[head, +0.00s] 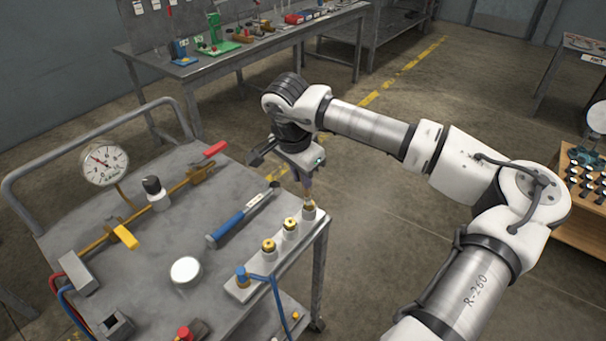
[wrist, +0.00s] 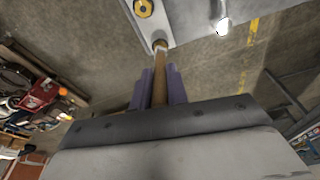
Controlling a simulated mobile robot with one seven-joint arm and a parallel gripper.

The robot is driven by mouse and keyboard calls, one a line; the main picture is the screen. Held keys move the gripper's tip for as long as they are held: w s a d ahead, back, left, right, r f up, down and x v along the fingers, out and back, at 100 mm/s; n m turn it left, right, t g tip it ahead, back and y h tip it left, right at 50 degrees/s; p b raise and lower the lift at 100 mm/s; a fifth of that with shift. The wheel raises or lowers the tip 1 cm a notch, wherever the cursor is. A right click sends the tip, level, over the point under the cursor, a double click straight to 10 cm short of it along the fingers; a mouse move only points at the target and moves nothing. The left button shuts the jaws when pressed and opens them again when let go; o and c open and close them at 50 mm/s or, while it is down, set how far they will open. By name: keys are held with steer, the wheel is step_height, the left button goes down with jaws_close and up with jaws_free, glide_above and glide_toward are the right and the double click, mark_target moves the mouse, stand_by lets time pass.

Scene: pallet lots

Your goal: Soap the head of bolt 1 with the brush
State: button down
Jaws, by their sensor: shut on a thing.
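The brush's wooden handle (wrist: 159,88) stands between the purple finger pads in the wrist view. Its lower end is at the far post of a row of brass-topped bolts, and covers that bolt's head (head: 308,207); I cannot tell whether they touch. A middle bolt (head: 290,225) and a nearer bolt (head: 268,245) stand uncovered; one yellow bolt head (wrist: 144,8) shows in the wrist view. No bolt number is readable.
The cart top (head: 215,285) also holds a blue-handled tool (head: 240,217), a round white-topped dish (head: 185,270), a pressure gauge (head: 104,164) and brass pipework with a yellow handle (head: 126,237). A blue fitting with a hose (head: 241,276) stands at the row's near end.

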steer(key=shift+s+a, duration=0.1)
steer(key=shift+s, duration=0.05)
steer(key=shift+w+d+f+b, duration=0.1)
steer(key=shift+w+d+b, duration=0.15)
steer(key=shift+w+b, duration=0.15)
steer(key=shift+w+d, duration=0.1)
steer(key=shift+d, duration=0.05)
stand_by(0.4)
steer(key=shift+w+d, duration=0.1)
steer(key=shift+w, duration=0.1)
steer(key=shift+s+b, duration=0.1)
steer(key=shift+b, duration=0.2)
steer(key=shift+s+a, duration=0.25)
steer(key=shift+s+a+b, duration=0.1)
steer(key=shift+b, duration=0.25)
